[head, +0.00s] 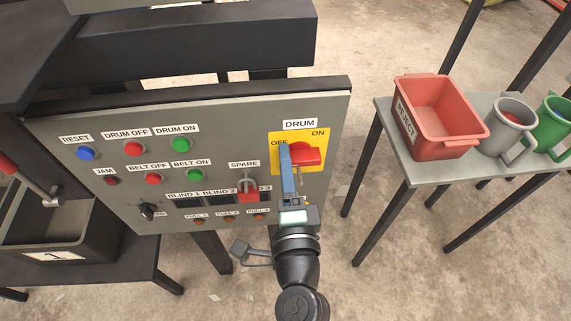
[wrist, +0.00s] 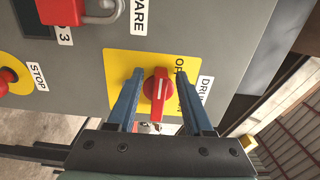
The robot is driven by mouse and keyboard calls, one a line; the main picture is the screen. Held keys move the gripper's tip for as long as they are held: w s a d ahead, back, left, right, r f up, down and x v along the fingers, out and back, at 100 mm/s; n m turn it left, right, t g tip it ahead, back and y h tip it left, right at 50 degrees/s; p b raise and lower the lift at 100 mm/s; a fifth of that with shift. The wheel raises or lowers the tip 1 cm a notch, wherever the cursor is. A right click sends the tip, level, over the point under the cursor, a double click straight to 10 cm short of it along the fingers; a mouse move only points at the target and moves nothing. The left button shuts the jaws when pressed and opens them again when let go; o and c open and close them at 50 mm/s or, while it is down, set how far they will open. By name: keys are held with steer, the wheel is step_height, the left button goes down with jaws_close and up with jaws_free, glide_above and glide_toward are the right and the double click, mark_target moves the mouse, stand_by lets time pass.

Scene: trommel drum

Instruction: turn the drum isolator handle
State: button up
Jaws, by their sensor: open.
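The drum isolator handle (head: 306,155) is a red rotary knob on a yellow plate (head: 276,137) under the DRUM label. In the head view its grip points right, with OFF at the plate's upper left and ON at its upper right. In the wrist view the red handle (wrist: 158,92) has a white line and points down the picture. My gripper (wrist: 159,73) is open, its blue fingers on either side of the handle, with no clear grip on it. In the head view my gripper (head: 287,150) covers the handle's left part and some of the plate.
Left of the plate, a red padlock (head: 248,196) hangs at the SPARE switch; it also shows in the wrist view (wrist: 98,18). Several push buttons fill the grey panel (head: 70,121). A table at right holds a red bin (head: 437,148) and mugs. A yellow STOP plate (wrist: 14,98) shows in the wrist view.

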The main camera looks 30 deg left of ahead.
steer(key=b+v, duration=0.3)
steer(key=v, duration=1)
steer(key=shift+b, duration=0.4)
